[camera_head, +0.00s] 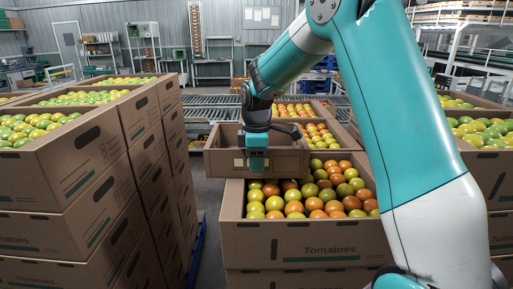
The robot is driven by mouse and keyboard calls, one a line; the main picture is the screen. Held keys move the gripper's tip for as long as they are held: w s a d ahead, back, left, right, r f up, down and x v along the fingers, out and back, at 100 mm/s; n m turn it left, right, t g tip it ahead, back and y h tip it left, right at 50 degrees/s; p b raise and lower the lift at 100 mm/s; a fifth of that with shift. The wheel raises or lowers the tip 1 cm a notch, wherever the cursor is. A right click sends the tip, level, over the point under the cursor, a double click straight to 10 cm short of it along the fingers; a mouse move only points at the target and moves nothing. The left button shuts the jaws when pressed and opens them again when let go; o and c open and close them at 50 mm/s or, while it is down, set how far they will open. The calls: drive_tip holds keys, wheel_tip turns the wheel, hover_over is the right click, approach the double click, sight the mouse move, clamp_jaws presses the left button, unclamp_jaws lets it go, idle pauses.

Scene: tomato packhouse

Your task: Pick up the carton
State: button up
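An open-topped brown cardboard carton (288,162) hangs in the middle of the view, behind the near tomato carton. It looks roughly level, and its inside looks empty as far as I can see. My gripper (257,158) points down at the middle of the carton's near wall. One teal finger shows on the outer face of that wall, and the other is hidden. The carton's left part juts out over the floor with no support visible under it, so the gripper appears shut on the wall.
A carton of red and green tomatoes (300,236) stands close in front, with more filled cartons behind it. Tall stacks of tomato cartons (75,160) stand at the left and others at the right (492,160). A roller conveyor (212,100) crosses behind. A narrow floor aisle (210,225) is clear.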

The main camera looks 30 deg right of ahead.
clamp_jaws()
idle(0.3)
